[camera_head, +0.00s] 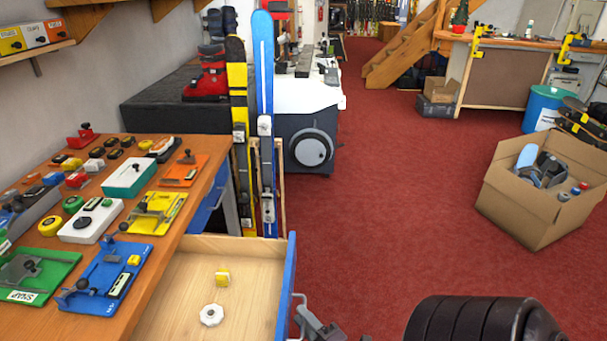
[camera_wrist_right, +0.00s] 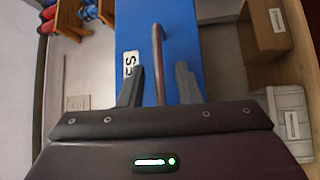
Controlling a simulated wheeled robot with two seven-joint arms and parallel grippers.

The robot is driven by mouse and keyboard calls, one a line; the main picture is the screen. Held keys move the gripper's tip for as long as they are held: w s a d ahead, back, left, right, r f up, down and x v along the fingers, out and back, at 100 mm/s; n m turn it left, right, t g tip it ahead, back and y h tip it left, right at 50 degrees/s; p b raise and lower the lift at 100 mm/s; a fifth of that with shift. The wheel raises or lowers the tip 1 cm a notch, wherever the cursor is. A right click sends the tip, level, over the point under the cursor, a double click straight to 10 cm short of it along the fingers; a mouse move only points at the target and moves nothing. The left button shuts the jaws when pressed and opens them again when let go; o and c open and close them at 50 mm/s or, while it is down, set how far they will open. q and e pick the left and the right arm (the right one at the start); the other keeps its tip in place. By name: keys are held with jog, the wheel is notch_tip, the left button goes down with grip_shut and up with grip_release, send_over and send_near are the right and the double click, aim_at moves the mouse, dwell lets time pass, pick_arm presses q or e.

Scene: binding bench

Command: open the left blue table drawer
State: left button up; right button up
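The blue table drawer (camera_head: 287,285) is pulled out from the wooden bench at the lower middle of the head view. Its pale wooden inside (camera_head: 180,295) shows, with a yellow block (camera_head: 222,278) and a white knob-like piece (camera_head: 211,314) in it. My right gripper (camera_head: 318,328) is beside the drawer's front handle (camera_head: 300,312). In the right wrist view, the drawer's blue front (camera_wrist_right: 205,40) lies ahead, and the bar handle (camera_wrist_right: 158,65) shows between the two fingers, with a gap on each side. The right gripper (camera_wrist_right: 160,82) is open. My left gripper is not in view.
The bench top (camera_head: 120,215) holds several coloured fixtures and small parts. Skis (camera_head: 265,120) stand behind the drawer. A cardboard box (camera_head: 520,205) sits on the red floor at right. The floor between the drawer and this box is clear.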

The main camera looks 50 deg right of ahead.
jog(key=s+a+f, duration=0.1)
jog(key=s, duration=0.6)
jog(key=shift+s+b, duration=0.15)
jog(key=shift+b, duration=0.25)
jog(key=shift+f, duration=0.1)
